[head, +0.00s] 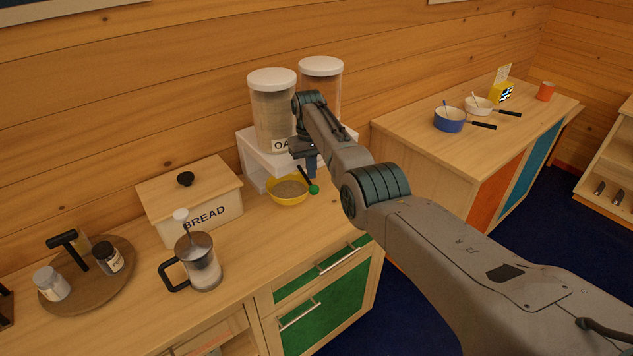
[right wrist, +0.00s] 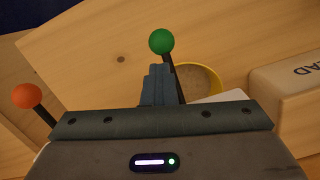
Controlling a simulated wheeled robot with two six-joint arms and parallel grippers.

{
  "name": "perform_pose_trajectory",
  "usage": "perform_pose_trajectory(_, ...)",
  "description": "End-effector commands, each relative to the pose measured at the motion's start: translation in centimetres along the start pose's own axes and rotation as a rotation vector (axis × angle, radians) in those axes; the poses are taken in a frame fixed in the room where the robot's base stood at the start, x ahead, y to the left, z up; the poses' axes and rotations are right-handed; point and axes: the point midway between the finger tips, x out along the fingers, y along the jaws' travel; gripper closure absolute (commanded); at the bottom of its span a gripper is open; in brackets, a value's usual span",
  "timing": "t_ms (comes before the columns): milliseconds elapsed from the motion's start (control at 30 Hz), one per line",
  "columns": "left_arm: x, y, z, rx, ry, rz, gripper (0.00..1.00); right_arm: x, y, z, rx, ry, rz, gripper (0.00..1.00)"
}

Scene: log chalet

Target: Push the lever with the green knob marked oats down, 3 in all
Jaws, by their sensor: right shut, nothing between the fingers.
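The green knob (head: 314,189) sits at the end of a short black lever under the dispenser marked "OA", the rest of its label hidden by my arm. The lever slants outward and down in the head view. The knob also shows in the right wrist view (right wrist: 162,41), just beyond my fingertips. My right gripper (head: 311,167) is shut and empty, close above the lever; I cannot tell whether it touches. Its closed fingers also show in the right wrist view (right wrist: 157,86). A yellow bowl (head: 287,198) with pale contents stands below the oats dispenser. My left gripper is out of view.
An orange knob (right wrist: 27,95) on a second lever lies left in the right wrist view. A bread box (head: 190,205), a French press (head: 202,265) and a round board (head: 118,284) with jars stand left on the counter. Pans (head: 449,122) stand on the right counter.

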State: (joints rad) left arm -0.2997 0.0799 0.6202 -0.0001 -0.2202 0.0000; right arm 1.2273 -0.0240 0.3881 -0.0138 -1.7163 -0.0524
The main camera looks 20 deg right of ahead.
Motion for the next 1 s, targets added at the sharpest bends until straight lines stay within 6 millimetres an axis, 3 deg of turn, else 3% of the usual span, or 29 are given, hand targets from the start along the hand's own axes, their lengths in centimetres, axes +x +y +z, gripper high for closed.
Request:
perform_pose_trajectory(167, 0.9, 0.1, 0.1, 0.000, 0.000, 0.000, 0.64, -2.0, -0.1, -0.1, -0.001, 0.006, -0.001, 1.00)
perform_pose_trajectory(400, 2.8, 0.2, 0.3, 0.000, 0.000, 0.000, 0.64, -6.9, 0.0, 0.0, -0.001, 0.006, -0.001, 1.00)
perform_pose_trajectory(600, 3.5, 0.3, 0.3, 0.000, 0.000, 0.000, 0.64, -9.9, 0.1, 0.1, 0.000, 0.005, -0.001, 1.00)
perform_pose_trajectory(1000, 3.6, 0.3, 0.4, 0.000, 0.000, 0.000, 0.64, -10.8, 0.1, 0.1, 0.000, 0.003, -0.001, 1.00)
